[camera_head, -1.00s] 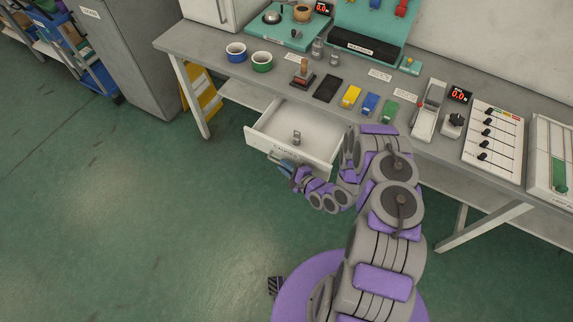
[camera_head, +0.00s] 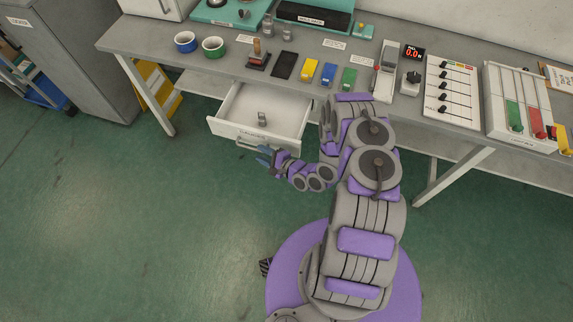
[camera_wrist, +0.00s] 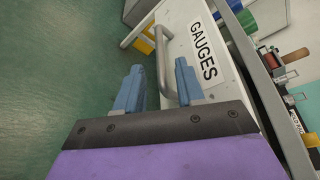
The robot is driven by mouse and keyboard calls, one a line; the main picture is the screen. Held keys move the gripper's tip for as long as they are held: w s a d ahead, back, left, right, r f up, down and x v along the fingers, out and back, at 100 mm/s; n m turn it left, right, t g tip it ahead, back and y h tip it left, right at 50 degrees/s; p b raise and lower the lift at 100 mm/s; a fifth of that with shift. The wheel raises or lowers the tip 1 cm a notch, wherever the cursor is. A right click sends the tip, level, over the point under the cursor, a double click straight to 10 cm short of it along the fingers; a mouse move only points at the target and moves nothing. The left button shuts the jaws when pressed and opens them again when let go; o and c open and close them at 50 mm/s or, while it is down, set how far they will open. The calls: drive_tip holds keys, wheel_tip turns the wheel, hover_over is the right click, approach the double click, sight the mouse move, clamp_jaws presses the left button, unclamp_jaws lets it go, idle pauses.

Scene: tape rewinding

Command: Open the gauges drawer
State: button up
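The gauges drawer (camera_head: 226,128) is pulled out from under the workbench. A small grey metal object (camera_head: 262,119) stands inside it. The drawer front carries a GAUGES label (camera_wrist: 203,50) and a grey bar handle (camera_wrist: 161,52). My gripper (camera_head: 264,154) is just in front of the drawer front, at the handle. In the wrist view my gripper (camera_wrist: 160,85) has its two blue fingers apart. The handle appears in the gap between them, nearer the right finger; contact cannot be told.
The green floor (camera_head: 120,230) before the bench is clear.

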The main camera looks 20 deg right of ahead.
drive_tip(key=v, duration=1.3)
drive_tip(key=shift+d, duration=0.2)
drive_tip(key=shift+s, duration=0.15)
drive_tip(key=shift+f, duration=0.1)
